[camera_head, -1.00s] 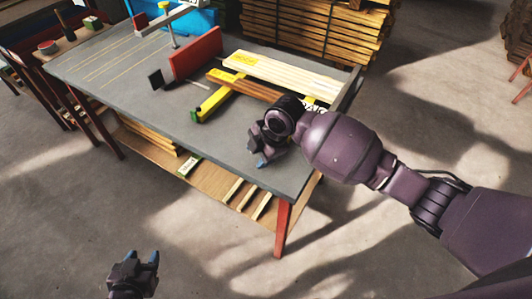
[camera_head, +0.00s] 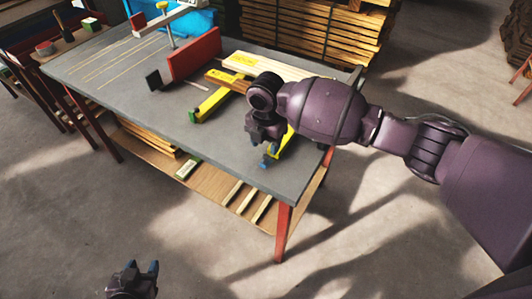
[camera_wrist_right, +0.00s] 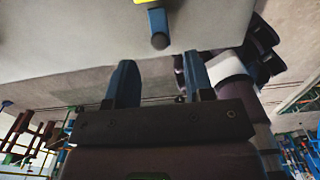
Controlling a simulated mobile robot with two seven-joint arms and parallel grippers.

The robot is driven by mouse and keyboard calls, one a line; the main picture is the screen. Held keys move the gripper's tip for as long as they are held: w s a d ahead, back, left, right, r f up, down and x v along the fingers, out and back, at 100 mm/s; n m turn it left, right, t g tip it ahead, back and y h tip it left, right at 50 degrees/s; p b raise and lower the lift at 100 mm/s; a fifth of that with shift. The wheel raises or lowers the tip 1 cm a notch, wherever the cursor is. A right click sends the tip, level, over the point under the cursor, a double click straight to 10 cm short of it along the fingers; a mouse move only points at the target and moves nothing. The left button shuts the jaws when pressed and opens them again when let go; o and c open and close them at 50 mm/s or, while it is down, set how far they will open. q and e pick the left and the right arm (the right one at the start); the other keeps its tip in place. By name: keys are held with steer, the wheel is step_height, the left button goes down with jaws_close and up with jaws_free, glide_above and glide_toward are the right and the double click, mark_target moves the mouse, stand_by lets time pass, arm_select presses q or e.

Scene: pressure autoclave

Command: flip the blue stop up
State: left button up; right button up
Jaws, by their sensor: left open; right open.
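The blue stop (camera_wrist_right: 159,32) shows in the right wrist view as a short dark blue piece with a rounded end, next to a yellow part (camera_wrist_right: 147,2) at the top edge. It lies just beyond the tips of my right gripper (camera_wrist_right: 160,75), roughly midway between the two blue fingers. The fingers are apart, with nothing between them. In the head view my right gripper (camera_head: 266,152) is over the near right part of the table, beside a yellow bar (camera_head: 286,142) that the arm partly hides. My left gripper (camera_head: 134,268) is open and empty at the bottom left, away from the table.
The grey table (camera_head: 130,95) carries a red fence (camera_head: 194,55), a yellow level (camera_head: 211,103) and pale planks (camera_head: 250,64). A lower shelf (camera_head: 215,184) holds wood pieces. Stacked timber (camera_head: 315,35) stands behind. The floor in front is clear.

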mark_target(266, 156)
steer(key=shift+f, duration=2.35)
steer(key=shift+c, duration=0.4)
jaws_close()
